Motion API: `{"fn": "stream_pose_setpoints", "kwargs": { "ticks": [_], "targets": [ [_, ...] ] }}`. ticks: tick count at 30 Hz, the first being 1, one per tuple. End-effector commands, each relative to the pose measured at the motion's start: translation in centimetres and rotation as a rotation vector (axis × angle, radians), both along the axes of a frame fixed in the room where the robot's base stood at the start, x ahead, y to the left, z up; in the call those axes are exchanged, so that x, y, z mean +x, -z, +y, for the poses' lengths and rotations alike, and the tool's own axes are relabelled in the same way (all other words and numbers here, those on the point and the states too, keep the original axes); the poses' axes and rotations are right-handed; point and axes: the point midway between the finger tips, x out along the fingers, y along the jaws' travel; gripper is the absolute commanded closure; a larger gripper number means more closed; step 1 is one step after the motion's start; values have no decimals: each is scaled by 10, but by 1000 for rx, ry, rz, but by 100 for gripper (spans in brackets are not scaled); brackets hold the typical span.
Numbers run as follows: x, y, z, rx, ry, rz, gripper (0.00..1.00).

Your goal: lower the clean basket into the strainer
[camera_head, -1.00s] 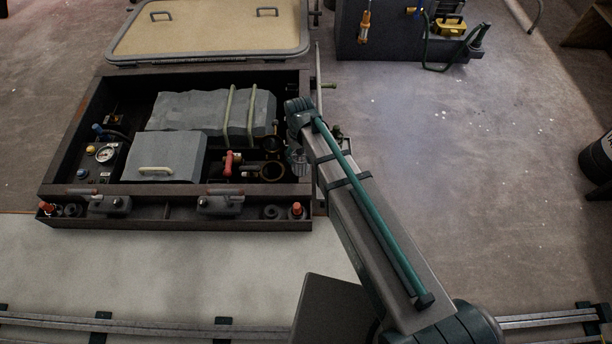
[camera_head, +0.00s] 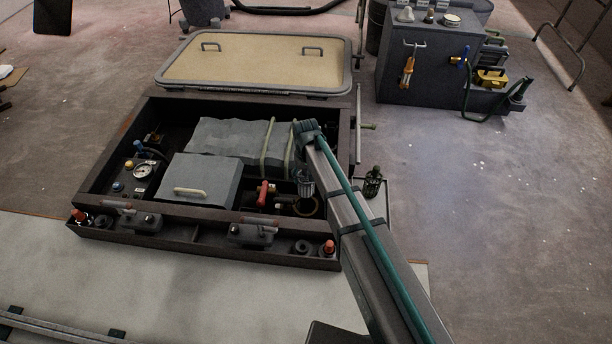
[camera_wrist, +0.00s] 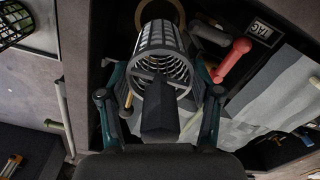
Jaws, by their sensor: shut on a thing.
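My gripper (camera_wrist: 163,92) is shut on the clean basket (camera_wrist: 158,48), a grey slotted cylinder with an open ring end, held between the two fingers. In the head view the basket (camera_head: 304,184) hangs below my gripper (camera_head: 304,170), inside the hatch's right end. The strainer (camera_head: 307,208) shows as a brass-coloured ring just below the basket in that picture. In the wrist view its ring (camera_wrist: 160,4) is partly hidden behind the basket's far end. The basket appears apart from the ring and above it; the exact gap cannot be told.
A red-handled valve (camera_head: 263,193) stands left of the strainer. Grey covered equipment (camera_head: 228,138) fills the hatch's middle. The dark hatch frame (camera_head: 343,150) borders the right side. A second, dark basket (camera_head: 373,183) sits outside it. The open lid (camera_head: 255,62) lies behind.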

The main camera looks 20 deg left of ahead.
Motion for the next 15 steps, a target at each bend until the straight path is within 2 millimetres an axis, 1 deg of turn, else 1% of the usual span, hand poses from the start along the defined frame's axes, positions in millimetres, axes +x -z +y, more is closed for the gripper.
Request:
{"fn": "stream_pose_setpoints", "kwargs": {
  "ticks": [1,15],
  "targets": [
    [0,10,0,0,0,0,73],
    [0,61,0,0,0,0,73]
  ]
}}
